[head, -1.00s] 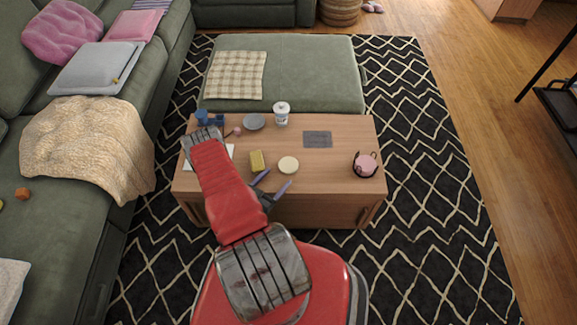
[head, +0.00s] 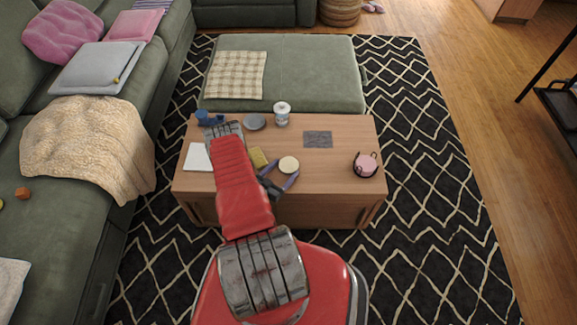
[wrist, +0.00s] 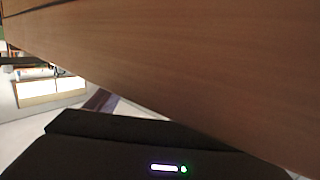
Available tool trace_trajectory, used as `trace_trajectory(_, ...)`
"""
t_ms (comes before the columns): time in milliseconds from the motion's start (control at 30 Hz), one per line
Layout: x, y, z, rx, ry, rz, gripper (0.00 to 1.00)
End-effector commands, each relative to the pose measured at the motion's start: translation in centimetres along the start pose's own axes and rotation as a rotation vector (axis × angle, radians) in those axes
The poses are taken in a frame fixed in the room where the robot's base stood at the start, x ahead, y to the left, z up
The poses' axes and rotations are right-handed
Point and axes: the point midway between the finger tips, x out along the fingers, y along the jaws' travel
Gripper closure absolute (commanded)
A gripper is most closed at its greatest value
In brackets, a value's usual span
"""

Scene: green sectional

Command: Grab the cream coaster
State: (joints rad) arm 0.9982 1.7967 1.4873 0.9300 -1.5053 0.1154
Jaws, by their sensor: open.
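The cream coaster (head: 289,163) is a pale round disc on the wooden coffee table (head: 330,185), near its front edge. My gripper (head: 279,174) is open, with two purple-grey fingers. In the head view, its fingers appear on either side of the coaster's near part; I cannot tell whether they touch it. In the wrist view, brown wood fills the upper right and a purple finger (wrist: 97,100) shows at the left. The coaster is not visible there.
A yellow block (head: 258,157) lies just left of the coaster. A pink item in a dark holder (head: 365,165) stands at the right. A dark grey slab (head: 318,139), a lidded white cup (head: 282,113) and a grey dish (head: 254,122) are farther back. White paper (head: 198,157) lies left.

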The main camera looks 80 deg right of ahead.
Motion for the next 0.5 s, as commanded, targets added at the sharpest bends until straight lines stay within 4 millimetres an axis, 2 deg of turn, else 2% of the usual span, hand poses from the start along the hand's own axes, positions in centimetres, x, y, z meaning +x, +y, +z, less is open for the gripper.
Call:
trace_trajectory(133, 1.13, 0.05, 0.02, 0.001, -0.001, 0.0, 0.25)
trace_trajectory(500, 1.23, 0.03, 0.02, 0.0, 0.0, 0.0, 0.25)
